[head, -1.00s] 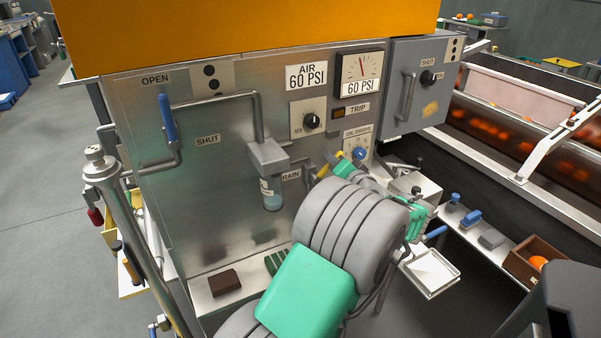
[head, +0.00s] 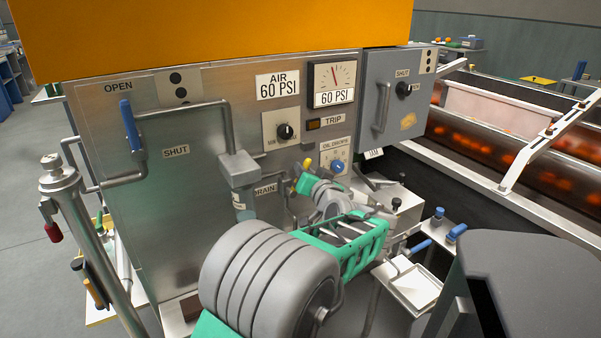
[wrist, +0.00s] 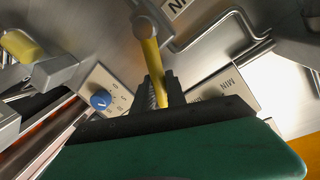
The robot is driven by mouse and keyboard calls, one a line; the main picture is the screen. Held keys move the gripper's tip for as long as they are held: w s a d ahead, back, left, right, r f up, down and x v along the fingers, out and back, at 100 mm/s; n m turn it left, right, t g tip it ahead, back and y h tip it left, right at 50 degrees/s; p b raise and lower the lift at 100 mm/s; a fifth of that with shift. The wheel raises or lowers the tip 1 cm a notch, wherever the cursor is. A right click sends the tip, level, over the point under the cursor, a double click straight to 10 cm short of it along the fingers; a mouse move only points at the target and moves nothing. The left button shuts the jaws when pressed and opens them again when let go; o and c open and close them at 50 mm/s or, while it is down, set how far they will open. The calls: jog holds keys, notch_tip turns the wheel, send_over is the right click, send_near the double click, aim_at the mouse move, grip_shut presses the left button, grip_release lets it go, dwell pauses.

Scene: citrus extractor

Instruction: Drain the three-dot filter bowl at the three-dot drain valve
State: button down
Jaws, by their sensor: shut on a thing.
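The filter bowl (head: 242,203) hangs under its grey head at the end of the bent pipe, on the front of the steel cabinet. My arm hides its lower part, and I cannot tell its liquid level. The DRAIN label (head: 265,188) is just right of it. In the wrist view, my gripper (wrist: 157,88) is shut on a yellow lever (wrist: 150,58), which runs from a round grey pivot near part of an upside-down label. In the head view, my arm largely hides this place. The dot plate (head: 178,82) above the pipe clearly shows two dots; the pipe crosses its lower part.
A blue-handled lever (head: 129,125) sits between OPEN and SHUT labels. Close to my gripper are the blue oil knob (wrist: 101,100) and the MIN dial plate (wrist: 222,84). Another yellow knob (wrist: 20,46) shows at left. The air gauge (head: 332,80) reads near 60 PSI.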

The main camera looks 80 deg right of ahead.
jog(key=shift+s, duration=0.1)
jog(key=c, duration=1.3)
grip_release()
jog(key=shift+c, duration=0.2)
jog(key=shift+a, duration=0.1)
jog(key=v, duration=0.7)
jog(key=shift+a+p, duration=0.25)
jog(key=shift+p, duration=0.2)
